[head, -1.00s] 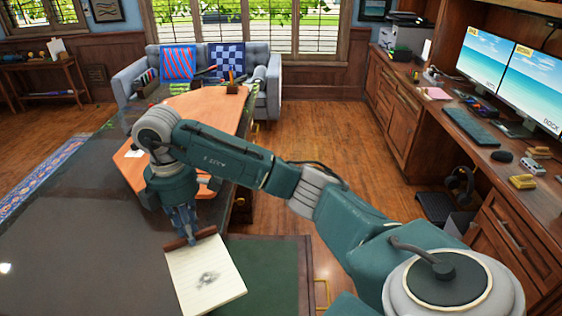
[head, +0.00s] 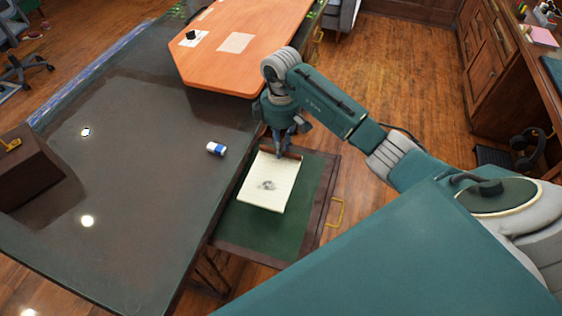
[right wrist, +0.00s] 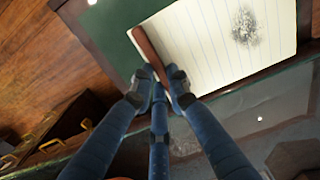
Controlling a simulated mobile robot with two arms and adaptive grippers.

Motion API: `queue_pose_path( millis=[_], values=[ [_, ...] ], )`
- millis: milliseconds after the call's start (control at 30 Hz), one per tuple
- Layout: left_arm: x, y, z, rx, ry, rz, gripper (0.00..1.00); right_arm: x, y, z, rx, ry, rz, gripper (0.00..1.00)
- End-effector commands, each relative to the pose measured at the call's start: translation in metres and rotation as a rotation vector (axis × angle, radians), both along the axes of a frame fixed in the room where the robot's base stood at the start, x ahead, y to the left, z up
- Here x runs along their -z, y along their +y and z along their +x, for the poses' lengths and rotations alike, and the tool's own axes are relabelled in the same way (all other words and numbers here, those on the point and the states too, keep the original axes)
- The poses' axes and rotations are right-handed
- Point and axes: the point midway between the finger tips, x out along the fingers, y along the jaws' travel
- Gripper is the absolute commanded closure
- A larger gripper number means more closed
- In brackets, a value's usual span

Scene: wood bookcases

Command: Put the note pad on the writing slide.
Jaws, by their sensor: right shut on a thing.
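The note pad (head: 268,188) is cream, ruled, with a dark smudge and a brown top binding. My right gripper (head: 283,154) is shut on that binding. The pad appears over the green-topped writing slide (head: 311,193), which is pulled out from the dark desk; I cannot tell whether it touches the slide. In the right wrist view, the fingers (right wrist: 159,88) pinch the binding of the pad (right wrist: 215,40), with the slide's green surface (right wrist: 114,50) beside and below it. My left gripper is not in view.
The dark glossy desk (head: 130,190) borders the slide on the left. A blue-and-white eraser (head: 216,149) lies near its edge. The slide's green surface is bare right of the pad. Its front has a brass handle (head: 335,212).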

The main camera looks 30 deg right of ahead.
Motion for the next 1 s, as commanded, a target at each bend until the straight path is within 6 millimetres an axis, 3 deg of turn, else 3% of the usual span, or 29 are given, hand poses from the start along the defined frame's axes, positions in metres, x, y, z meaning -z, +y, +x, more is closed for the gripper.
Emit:
queue_pose_path(
  millis=[100,533,1000],
  values=[
    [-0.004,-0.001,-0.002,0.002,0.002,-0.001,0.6,0.023,0.001,0.0,0.001,0.002,0.001,1.0],
    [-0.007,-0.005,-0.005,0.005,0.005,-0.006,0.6,0.074,0.001,0.0,-0.001,0.002,0.001,1.0],
    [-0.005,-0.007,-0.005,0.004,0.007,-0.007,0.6,0.086,0.0,0.0,-0.001,-0.001,0.001,1.0]
  ],
)
